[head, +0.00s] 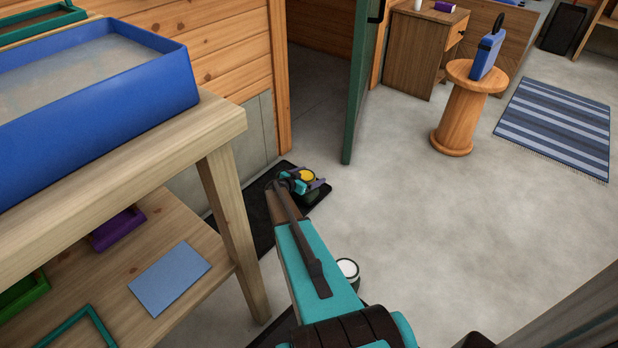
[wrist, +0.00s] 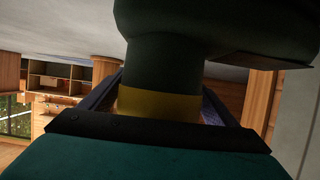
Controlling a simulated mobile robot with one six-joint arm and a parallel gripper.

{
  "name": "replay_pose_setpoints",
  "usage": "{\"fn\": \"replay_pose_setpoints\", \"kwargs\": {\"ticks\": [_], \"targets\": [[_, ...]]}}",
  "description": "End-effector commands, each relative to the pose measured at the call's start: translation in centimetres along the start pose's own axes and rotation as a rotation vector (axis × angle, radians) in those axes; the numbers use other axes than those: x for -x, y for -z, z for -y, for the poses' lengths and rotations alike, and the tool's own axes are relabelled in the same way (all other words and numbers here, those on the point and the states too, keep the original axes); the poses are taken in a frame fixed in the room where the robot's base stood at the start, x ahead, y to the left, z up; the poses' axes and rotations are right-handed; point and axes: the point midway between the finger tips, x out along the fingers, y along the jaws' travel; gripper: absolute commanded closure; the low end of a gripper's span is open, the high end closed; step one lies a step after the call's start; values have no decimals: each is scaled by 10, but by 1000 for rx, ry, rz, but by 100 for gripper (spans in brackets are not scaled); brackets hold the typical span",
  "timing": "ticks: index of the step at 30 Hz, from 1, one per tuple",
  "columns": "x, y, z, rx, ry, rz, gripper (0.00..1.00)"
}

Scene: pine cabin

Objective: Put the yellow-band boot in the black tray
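The yellow-band boot is dark green with a yellow band around its shaft. In the wrist view the boot (wrist: 165,60) stands between the two fingers, which lie against both sides of the shaft near the band. In the head view its yellow part (head: 307,175) shows at my gripper (head: 304,183), low by the floor; most of the boot is hidden there. The black tray (head: 254,215) lies on the floor along the wall, partly behind my arm. The boot appears over the tray's far right end; I cannot tell whether it touches the tray.
A wooden bench (head: 225,185) with a blue bin (head: 110,100) stands at left. A white-topped round thing (head: 347,269) is on the floor beside my arm. A green door edge (head: 360,95) stands beyond the tray. Open floor (head: 430,220) lies to the right.

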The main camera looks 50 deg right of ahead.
Motion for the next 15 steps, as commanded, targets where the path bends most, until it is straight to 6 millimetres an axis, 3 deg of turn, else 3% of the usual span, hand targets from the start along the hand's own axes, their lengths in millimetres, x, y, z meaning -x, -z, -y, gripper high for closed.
{"fn": "replay_pose_setpoints", "kwargs": {"ticks": [15], "targets": [[1,1,0,1,0,0,11]]}}
